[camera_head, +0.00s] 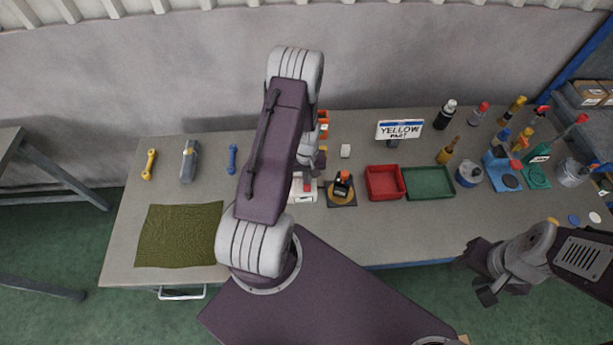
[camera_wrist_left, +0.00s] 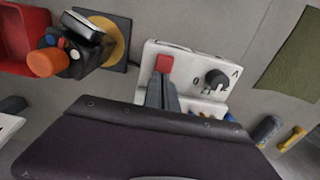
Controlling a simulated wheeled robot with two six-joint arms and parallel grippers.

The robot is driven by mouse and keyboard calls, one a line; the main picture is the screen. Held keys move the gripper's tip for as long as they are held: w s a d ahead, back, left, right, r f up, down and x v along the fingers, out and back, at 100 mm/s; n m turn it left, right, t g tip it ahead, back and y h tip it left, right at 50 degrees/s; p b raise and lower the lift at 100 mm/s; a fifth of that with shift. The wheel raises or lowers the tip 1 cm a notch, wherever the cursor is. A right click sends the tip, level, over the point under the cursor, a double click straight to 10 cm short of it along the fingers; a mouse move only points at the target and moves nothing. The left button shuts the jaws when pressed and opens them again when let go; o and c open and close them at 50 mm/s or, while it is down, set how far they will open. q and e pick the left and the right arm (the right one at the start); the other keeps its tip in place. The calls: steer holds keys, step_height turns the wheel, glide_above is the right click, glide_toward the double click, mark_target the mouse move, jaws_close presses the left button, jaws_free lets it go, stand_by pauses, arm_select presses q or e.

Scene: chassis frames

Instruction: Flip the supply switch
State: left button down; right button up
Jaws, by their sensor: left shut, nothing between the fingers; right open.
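The white supply box (camera_head: 304,197) stands on the workbench, partly hidden behind my left arm in the head view. In the left wrist view the supply box (camera_wrist_left: 193,62) shows a red switch (camera_wrist_left: 164,63) beside a round black knob (camera_wrist_left: 216,78) with small markings. My left gripper (camera_wrist_left: 162,83) is shut and empty, its fingertips right at the red switch; I cannot tell if they touch it. My right gripper (camera_head: 473,272) is open and empty, off the bench's front edge at the lower right.
A black device with an orange knob (camera_wrist_left: 46,62) stands on a round-marked base close beside the supply box. Red (camera_head: 384,183) and green (camera_head: 429,184) trays lie to its right. Bottles crowd the right end.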

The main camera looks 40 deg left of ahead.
arm_select(q)
steer(key=shift+s+d+f, duration=0.2)
steer(key=shift+s+d, duration=0.2)
steer(key=shift+s, duration=0.25)
steer(key=shift+s+d, duration=0.1)
steer(key=shift+r, duration=0.1)
steer(key=r+p, duration=0.3)
steer(key=r, duration=0.1)
steer(key=shift+w+r+p, duration=0.2)
steer(key=shift+r+p, duration=0.05)
steer(key=shift+p, duration=0.1)
steer(key=shift+w+r+b, duration=0.15)
steer(key=shift+r+b, duration=0.35)
steer(key=shift+b, duration=0.15)
step_height(320, 180, up, 9)
steer(key=b, duration=0.1)
steer(key=shift+f+b, duration=0.15)
steer(key=shift+b, duration=0.2)
